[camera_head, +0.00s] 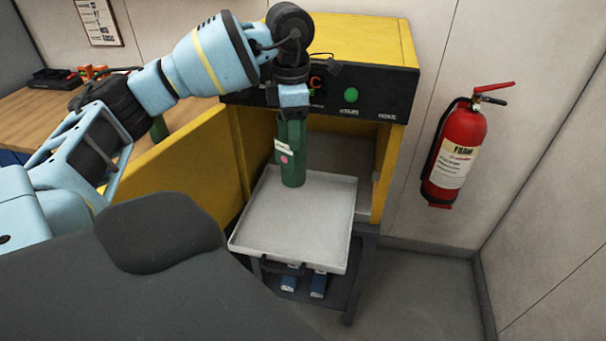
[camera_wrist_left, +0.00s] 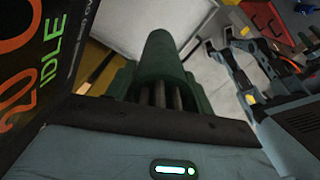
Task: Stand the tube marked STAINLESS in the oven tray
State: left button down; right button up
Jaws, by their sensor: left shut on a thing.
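A green tube (camera_head: 291,160) with a white label and a pink dot hangs upright from my left gripper (camera_head: 292,112). The label is too small to read. The left gripper is shut on the tube's upper part. The tube's lower end is over the back part of the light grey oven tray (camera_head: 320,225); I cannot tell whether it touches the tray. The tray is pulled out of the yellow oven (camera_head: 392,150). In the left wrist view the green tube (camera_wrist_left: 160,75) extends away from the jaws toward the pale tray (camera_wrist_left: 125,25).
The yellow oven door (camera_head: 175,160) stands open on the left. A wooden bench (camera_head: 35,115) is behind my left arm, with another green tube (camera_head: 158,129) partly hidden. Blue objects (camera_head: 318,285) lie on the shelf below the tray.

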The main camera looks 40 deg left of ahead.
aim_at(293, 180)
pick_arm(q)
notch_tip(293, 180, down, 14)
jog(key=shift+r, duration=0.15)
dwell(0.6)
jog(key=shift+f, duration=2.1)
jog(key=c, duration=0.6)
grip_release()
jog(key=shift+s+d, duration=0.1)
notch_tip(293, 180, up, 12)
jog(key=shift+r, duration=0.1)
